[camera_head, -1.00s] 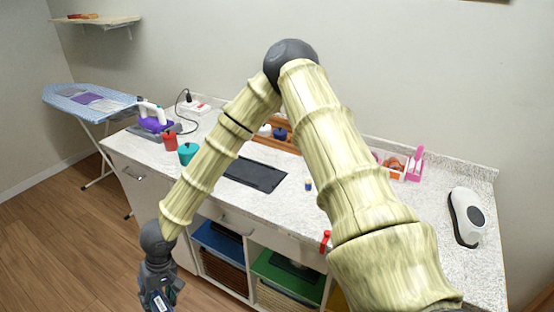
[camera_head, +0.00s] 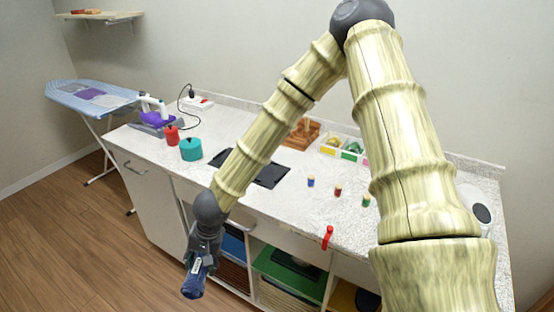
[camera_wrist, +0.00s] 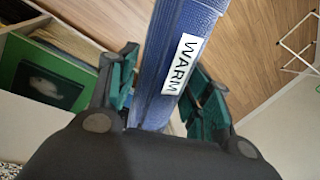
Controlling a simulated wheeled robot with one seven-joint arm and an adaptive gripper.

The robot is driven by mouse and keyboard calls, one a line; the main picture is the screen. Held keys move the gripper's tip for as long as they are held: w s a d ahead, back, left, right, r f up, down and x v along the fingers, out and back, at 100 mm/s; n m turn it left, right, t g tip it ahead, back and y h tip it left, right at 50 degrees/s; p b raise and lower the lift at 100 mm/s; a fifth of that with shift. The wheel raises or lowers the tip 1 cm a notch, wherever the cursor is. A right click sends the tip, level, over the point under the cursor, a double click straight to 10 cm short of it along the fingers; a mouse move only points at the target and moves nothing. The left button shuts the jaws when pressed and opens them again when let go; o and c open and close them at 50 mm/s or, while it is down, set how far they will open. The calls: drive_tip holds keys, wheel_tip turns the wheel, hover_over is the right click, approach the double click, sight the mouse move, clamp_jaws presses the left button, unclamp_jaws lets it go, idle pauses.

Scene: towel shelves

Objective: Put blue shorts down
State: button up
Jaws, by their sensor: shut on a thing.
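The blue shorts, a rolled dark-blue cloth bundle with a white label reading "WARM" (camera_wrist: 176,75), are held in my gripper (camera_wrist: 165,95). In the wrist view the two green-padded fingers stand on either side of the bundle. In the head view my gripper (camera_head: 203,250) hangs in front of the counter's shelves, and the blue shorts (camera_head: 195,281) point down below it, clear of the floor. Part of the shorts is hidden by the gripper.
A blue shelf bin (camera_head: 233,245) and a green shelf bin (camera_head: 290,272) sit under the white counter (camera_head: 330,200). The counter carries a red cup (camera_head: 171,134), a teal pot (camera_head: 190,149), a dark tray (camera_head: 270,173) and several small spools. An ironing board (camera_head: 92,97) stands left. The wooden floor (camera_head: 80,235) is clear.

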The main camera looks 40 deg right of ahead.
drive_tip(key=s+d+r+m+h+b, duration=0.25)
drive_tip(key=d+r+m, duration=0.25)
drive_tip(key=d+m, duration=0.6)
drive_tip(key=s+d+r+m+h+b, duration=0.25)
drive_tip(key=d+r+m, duration=0.35)
drive_tip(key=d+m, duration=0.45)
drive_tip(key=m+p, duration=0.2)
drive_tip(key=p, duration=0.2)
hover_over(264, 199)
drive_tip(key=shift+s+a+f+g, duration=0.2)
drive_tip(key=shift+a+f, duration=0.05)
drive_tip(key=shift+f, duration=0.25)
drive_tip(key=shift+s+a+f+g, duration=0.15)
drive_tip(key=shift+a+f+g, duration=0.05)
drive_tip(key=shift+f, duration=0.25)
drive_tip(key=shift+w+d+f, duration=0.1)
drive_tip(key=shift+w, duration=0.1)
drive_tip(key=shift+f+p, duration=0.35)
drive_tip(key=shift+f, duration=1.4)
drive_tip(key=shift+f, duration=0.1)
drive_tip(key=o, duration=1.2)
